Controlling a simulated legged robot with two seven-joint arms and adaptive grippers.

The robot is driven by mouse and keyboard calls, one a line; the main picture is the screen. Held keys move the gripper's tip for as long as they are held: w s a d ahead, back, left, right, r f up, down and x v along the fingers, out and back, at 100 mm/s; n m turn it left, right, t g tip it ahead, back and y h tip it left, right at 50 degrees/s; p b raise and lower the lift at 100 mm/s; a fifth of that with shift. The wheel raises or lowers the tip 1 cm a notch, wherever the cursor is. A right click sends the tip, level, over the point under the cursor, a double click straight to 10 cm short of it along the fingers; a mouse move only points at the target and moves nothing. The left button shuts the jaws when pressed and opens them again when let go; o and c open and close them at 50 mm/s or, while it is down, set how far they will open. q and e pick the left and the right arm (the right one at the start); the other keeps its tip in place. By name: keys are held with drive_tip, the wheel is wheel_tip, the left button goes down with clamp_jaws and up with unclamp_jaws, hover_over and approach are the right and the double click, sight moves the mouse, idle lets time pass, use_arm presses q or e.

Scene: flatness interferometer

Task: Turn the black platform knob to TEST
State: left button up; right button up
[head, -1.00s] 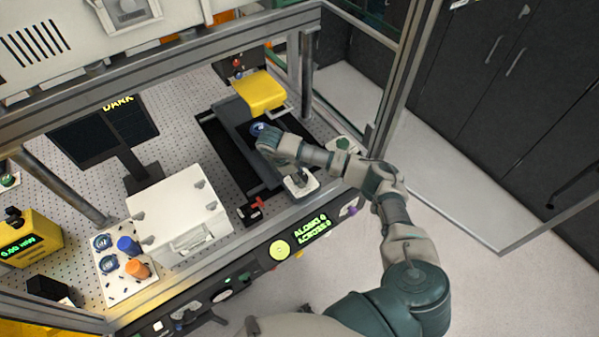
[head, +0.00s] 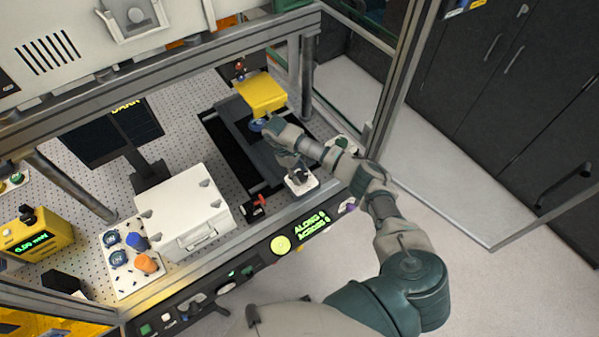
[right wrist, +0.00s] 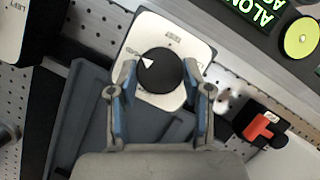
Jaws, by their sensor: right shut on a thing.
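The black platform knob (right wrist: 160,71) sits on a white plate (right wrist: 150,28) in the right wrist view. The word TEST is printed at the plate's top edge, and another label is at its left. The knob's white pointer faces up and left, towards the left label rather than TEST. My right gripper (right wrist: 160,88) is shut on the knob, with one blue-padded finger on each side. In the head view my right gripper (head: 296,170) reaches down to the white plate (head: 303,187), and hides the knob there. My left gripper is not in view.
A red-handled part (right wrist: 262,126) stands close to the right of the plate; it also shows in the head view (head: 260,202). A white case (head: 185,215) stands further left. A yellow block (head: 262,94) is behind my wrist. A frame rail runs along the front.

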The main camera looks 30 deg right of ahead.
idle(0.3)
drive_tip(key=o, duration=1.2)
drive_tip(key=shift+w, duration=0.15)
drive_tip(key=shift+c, duration=0.2)
